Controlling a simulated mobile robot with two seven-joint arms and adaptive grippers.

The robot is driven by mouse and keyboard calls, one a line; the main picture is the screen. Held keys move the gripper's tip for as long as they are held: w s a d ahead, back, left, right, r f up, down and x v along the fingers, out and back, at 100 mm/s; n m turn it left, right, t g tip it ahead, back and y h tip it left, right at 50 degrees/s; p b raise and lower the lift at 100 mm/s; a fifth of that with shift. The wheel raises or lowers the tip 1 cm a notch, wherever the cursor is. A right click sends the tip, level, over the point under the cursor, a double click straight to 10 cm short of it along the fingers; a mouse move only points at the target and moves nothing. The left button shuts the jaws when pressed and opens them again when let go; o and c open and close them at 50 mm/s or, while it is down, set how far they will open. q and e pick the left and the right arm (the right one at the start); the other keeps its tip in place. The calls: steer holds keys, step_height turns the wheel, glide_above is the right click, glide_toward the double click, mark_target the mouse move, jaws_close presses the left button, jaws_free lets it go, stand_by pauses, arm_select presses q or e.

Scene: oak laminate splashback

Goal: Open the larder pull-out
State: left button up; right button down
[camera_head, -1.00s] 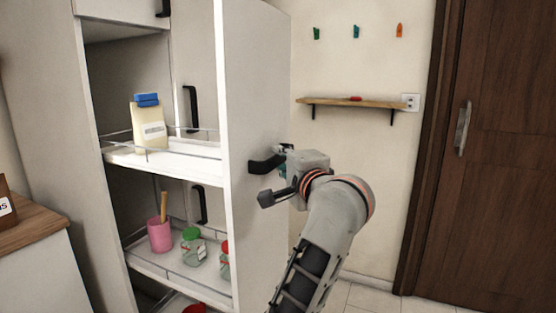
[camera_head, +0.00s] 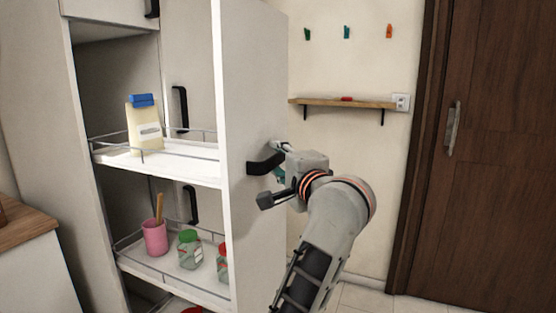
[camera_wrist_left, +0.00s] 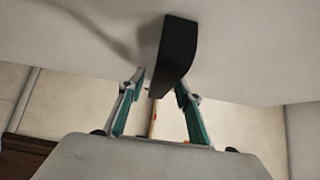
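The larder pull-out stands partly out of its tall cabinet. Its white front panel (camera_head: 250,80) is well forward of the cabinet side, and its wire-railed shelves (camera_head: 190,166) show behind it. The black bar handle (camera_head: 264,166) is on the front panel. My left gripper (camera_head: 282,162) is at this handle. In the left wrist view the black handle (camera_wrist_left: 176,50) lies between the teal-lined fingers (camera_wrist_left: 160,84). They look closed in on it, though a small gap seems to show at the left finger. My right gripper is not in view.
A cream bag with a blue clip (camera_head: 144,128), a pink cup (camera_head: 155,238) and green-lidded jar (camera_head: 190,250) stand on the shelves. A wooden counter (camera_head: 20,225) is at left. A wall shelf (camera_head: 340,102) and brown door (camera_head: 490,160) are at right.

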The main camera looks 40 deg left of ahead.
arm_select(q)
steer(key=shift+d, duration=0.1)
steer(key=v, duration=0.7)
steer(key=shift+d, duration=0.2)
steer(key=shift+s, duration=0.1)
stand_by(0.4)
